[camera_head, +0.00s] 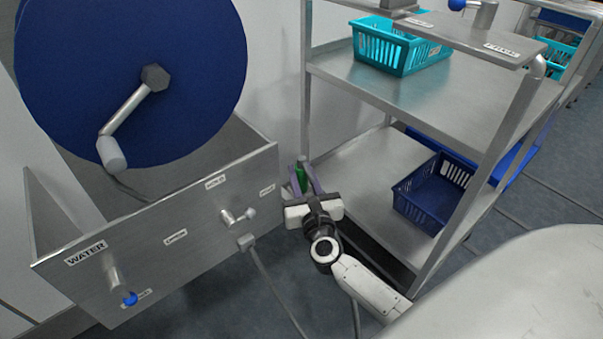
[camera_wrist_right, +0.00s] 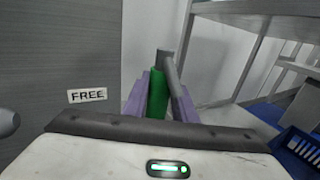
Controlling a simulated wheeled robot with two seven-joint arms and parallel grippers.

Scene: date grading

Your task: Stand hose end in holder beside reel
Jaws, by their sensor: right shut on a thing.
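My right gripper (camera_head: 304,178) is at the right end of the steel panel below the reel, its fingers pointing away from me. It is shut on a green cylindrical piece, which looks like the hose end (camera_head: 301,179). In the right wrist view the green hose end (camera_wrist_right: 157,95) stands roughly upright between the purple fingers. A grey bar (camera_wrist_right: 172,72) rises right beside it; I cannot tell whether this is part of the holder. The blue reel (camera_head: 190,50) with its crank is at the upper left. No holder shows clearly. My left gripper is not in view.
The steel panel (camera_head: 180,245) carries labels, a blue-tipped tap (camera_head: 128,298) and a lever (camera_head: 238,215). A steel shelf rack (camera_head: 345,170) stands close on the right, with a teal basket (camera_head: 395,58) above and a dark blue basket (camera_head: 425,215) below. A grey hose (camera_head: 270,285) hangs below the panel.

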